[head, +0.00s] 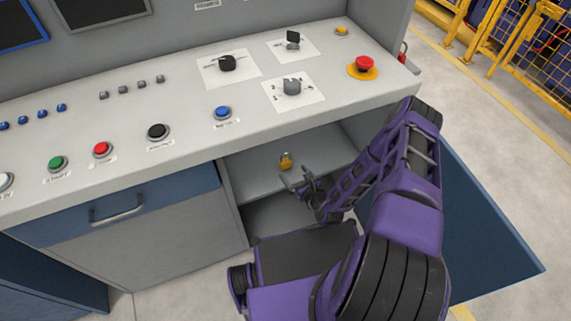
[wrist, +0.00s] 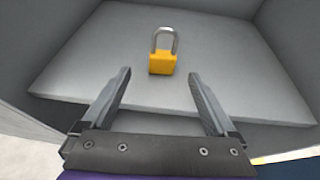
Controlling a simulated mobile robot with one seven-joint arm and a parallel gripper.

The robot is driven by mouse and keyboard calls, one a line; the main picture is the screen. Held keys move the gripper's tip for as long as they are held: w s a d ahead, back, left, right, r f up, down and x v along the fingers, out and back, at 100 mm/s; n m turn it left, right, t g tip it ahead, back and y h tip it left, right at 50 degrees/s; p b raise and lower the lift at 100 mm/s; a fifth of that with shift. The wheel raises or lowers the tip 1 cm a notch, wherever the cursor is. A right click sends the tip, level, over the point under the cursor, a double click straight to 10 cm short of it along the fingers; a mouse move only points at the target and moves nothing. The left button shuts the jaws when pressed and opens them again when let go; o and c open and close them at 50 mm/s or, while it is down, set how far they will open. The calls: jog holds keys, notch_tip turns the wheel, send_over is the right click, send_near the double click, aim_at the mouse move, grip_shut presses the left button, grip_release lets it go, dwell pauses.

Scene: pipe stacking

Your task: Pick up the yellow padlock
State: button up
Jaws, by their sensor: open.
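The yellow padlock (head: 286,162) rests on a grey shelf (head: 250,180) inside the open cabinet under the console. In the wrist view the padlock (wrist: 162,63) has a yellow body and a grey metal shackle pointing up and away. My gripper (head: 297,178) is at the front of the shelf, just short of the padlock. In the wrist view my gripper (wrist: 161,75) is open, its two fingers apart with nothing between them. The padlock shows beyond the fingertips, roughly centred in the gap.
The console top (head: 190,115) with its buttons and knobs overhangs the shelf. A closed drawer (head: 120,205) is to the left of the opening. A blue cabinet door (head: 480,240) stands open at right. Cabinet walls (wrist: 290,40) flank the shelf, which is otherwise clear.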

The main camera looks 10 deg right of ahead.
aim_at(287, 164)
jog(key=b+x, duration=0.2)
jog(key=x, duration=0.7)
jog(key=shift+w+d+f, duration=0.1)
jog(key=shift+w+f, duration=0.1)
jog(key=shift+w, duration=0.15)
grip_shut()
notch_tip(287, 164, up, 10)
jog(key=p, duration=0.2)
jog(key=shift+p, duration=0.3)
